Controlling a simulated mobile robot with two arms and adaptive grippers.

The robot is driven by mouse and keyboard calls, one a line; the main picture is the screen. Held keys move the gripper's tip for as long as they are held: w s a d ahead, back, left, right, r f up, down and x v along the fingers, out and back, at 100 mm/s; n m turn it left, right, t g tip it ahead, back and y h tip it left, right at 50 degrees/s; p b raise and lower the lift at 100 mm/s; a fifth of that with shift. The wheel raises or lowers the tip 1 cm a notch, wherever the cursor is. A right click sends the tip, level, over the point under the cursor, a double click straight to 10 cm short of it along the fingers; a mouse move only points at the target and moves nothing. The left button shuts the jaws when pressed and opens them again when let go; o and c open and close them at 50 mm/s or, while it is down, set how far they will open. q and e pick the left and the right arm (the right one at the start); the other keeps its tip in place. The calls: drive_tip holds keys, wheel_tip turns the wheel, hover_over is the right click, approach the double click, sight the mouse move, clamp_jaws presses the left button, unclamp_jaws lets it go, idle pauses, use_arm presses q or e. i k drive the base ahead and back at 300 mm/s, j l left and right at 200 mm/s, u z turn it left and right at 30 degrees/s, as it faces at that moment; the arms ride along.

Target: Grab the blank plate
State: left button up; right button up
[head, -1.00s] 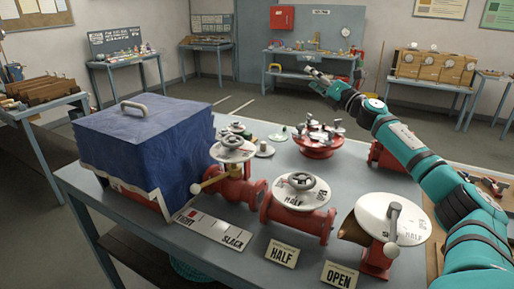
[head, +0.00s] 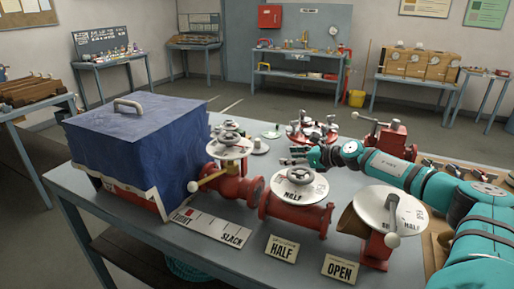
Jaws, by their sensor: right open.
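My right gripper (head: 291,156) is low over the table, behind the front valve with the HALF dial (head: 300,187). It is open, with nothing visible between its fingers. Just left of it lie small round plates with knobs: a pale one (head: 260,147) and a greenish-white one (head: 271,132) farther back. I see no lettering on these two, but they are too small to tell which is blank. The dial on the left valve (head: 231,146) partly hides the plates behind it. My left gripper is not in view.
A blue-covered box (head: 138,140) fills the table's left side. A red stand with several handles (head: 312,129) is behind my gripper. The OPEN valve (head: 388,215) stands at front right. Flat signs reading HALF (head: 282,249) and OPEN (head: 341,269) lie along the front edge.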

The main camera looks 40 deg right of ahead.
sight(259, 149)
drive_tip(key=i+l, duration=0.5)
drive_tip(key=i, duration=0.3)
